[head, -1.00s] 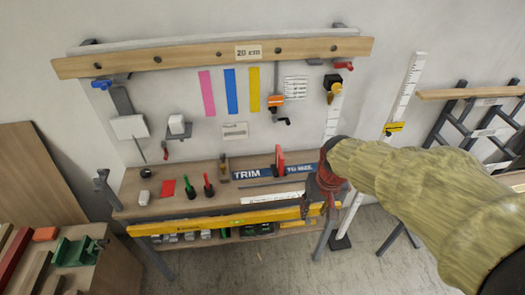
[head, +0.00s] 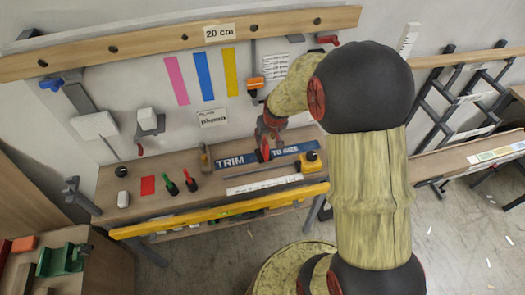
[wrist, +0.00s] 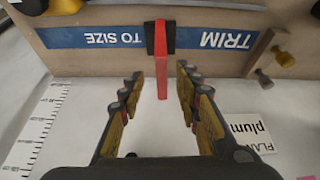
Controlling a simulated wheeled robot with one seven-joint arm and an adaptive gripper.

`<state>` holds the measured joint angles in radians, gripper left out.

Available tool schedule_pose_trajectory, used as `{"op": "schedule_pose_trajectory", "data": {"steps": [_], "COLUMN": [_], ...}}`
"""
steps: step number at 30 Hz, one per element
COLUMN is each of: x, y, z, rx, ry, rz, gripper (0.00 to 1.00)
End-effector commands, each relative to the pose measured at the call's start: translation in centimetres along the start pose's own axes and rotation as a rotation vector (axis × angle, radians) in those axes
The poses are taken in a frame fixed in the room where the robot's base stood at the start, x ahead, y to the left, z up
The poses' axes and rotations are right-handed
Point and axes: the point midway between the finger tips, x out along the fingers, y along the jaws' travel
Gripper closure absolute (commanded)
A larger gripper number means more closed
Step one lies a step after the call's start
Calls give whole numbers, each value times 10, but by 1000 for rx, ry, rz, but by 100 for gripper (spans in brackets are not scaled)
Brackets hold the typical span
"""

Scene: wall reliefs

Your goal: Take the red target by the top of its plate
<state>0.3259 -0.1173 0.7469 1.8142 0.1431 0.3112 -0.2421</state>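The red target (wrist: 161,60) is a narrow upright red plate with a black piece on it, at the blue TRIM TO SIZE strip on the bench. In the wrist view it appears between my fingertips, and the lettering is upside down. My gripper (wrist: 160,72) is open, with one finger on each side of the plate's near end. I see no contact, though the depth is hard to judge. In the head view my gripper (head: 268,130) is just above the target (head: 265,149), and my arm and gripper partly hide it.
The workbench (head: 225,186) has a yellow level (head: 220,212) along its front. A yellow device (head: 310,160) stands right of the target, with a small upright tool (head: 205,158) to its left. A red card (head: 147,185) and red and green-handled tools lie further left. A wooden rail (head: 180,40) runs above.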

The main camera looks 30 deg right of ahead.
Motion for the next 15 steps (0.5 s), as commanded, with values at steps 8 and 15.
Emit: {"op": "schedule_pose_trajectory", "data": {"steps": [8, 15], "x": [33, 50], "y": [-3, -2], "z": [-6, -7], "rx": [-1, 0], "ry": [-2, 1], "rz": [0, 1], "gripper": [67, 67]}}
